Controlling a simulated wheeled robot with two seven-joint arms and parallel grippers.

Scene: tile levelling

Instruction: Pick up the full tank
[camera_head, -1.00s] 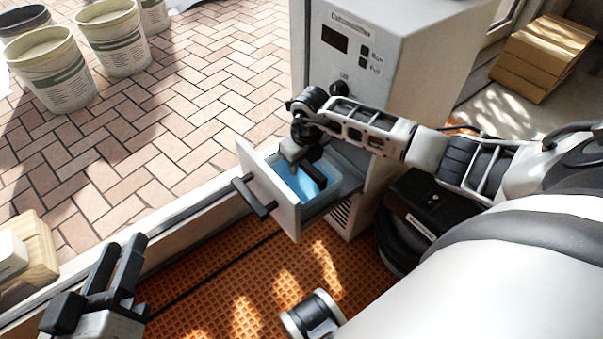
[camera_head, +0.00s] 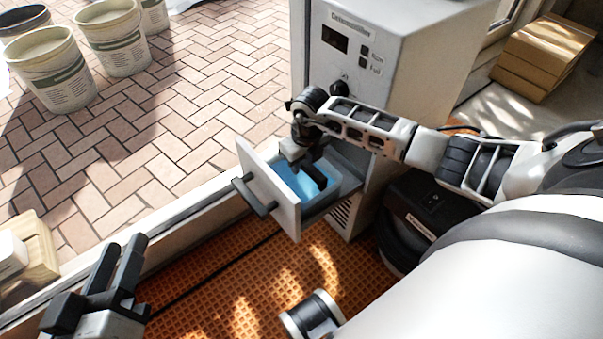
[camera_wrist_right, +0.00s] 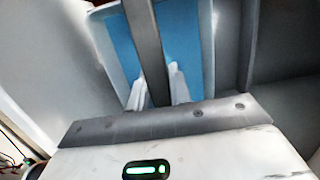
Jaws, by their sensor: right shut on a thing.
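The tank (camera_head: 290,178) is a pale tub with bright blue water in it. It sits in the pulled-out drawer (camera_head: 268,192) of the grey dehumidifier (camera_head: 400,60). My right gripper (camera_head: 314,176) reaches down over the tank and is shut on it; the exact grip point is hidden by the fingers. In the right wrist view the tank (camera_wrist_right: 194,50) shows on both sides of a dark grey bar, with its pale wall at the left. My left gripper (camera_head: 120,268) is open and empty at the lower left, well away from the drawer.
Several buckets (camera_head: 55,75) stand on the brick paving at the upper left. Cardboard boxes (camera_head: 543,55) are stacked at the upper right. Orange grating (camera_head: 240,290) covers the floor below the drawer.

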